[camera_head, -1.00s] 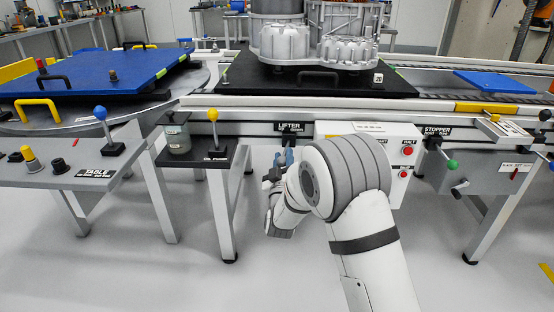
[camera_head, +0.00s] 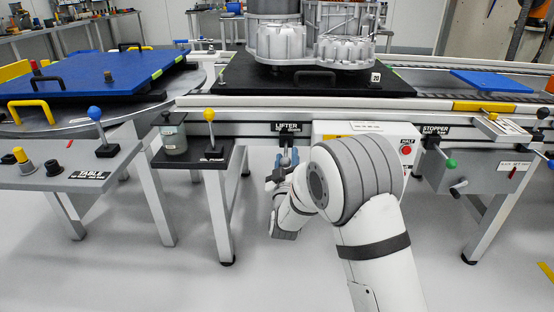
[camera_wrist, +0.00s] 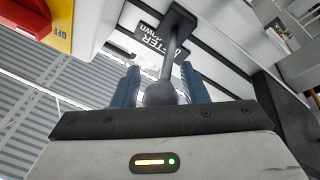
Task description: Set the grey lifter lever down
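The grey lifter lever (camera_wrist: 160,92) has a round knob on a stem that runs up to its dark mount beside the LIFTER label in the wrist view. My gripper (camera_wrist: 161,86) has its two blue fingers apart, one on each side of the knob, with what looks like a narrow gap to each. In the head view my gripper (camera_head: 285,160) is below the LIFTER label (camera_head: 288,127), around the lever (camera_head: 286,154), which shows small there. The lever hangs down from the conveyor's front rail. Any finger contact is too small to tell.
The yellow-knobbed oil pump lever (camera_head: 209,115) is to the left, the green-knobbed stopper lever (camera_head: 451,165) to the right. A metal housing (camera_head: 320,45) sits on the black plate above.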

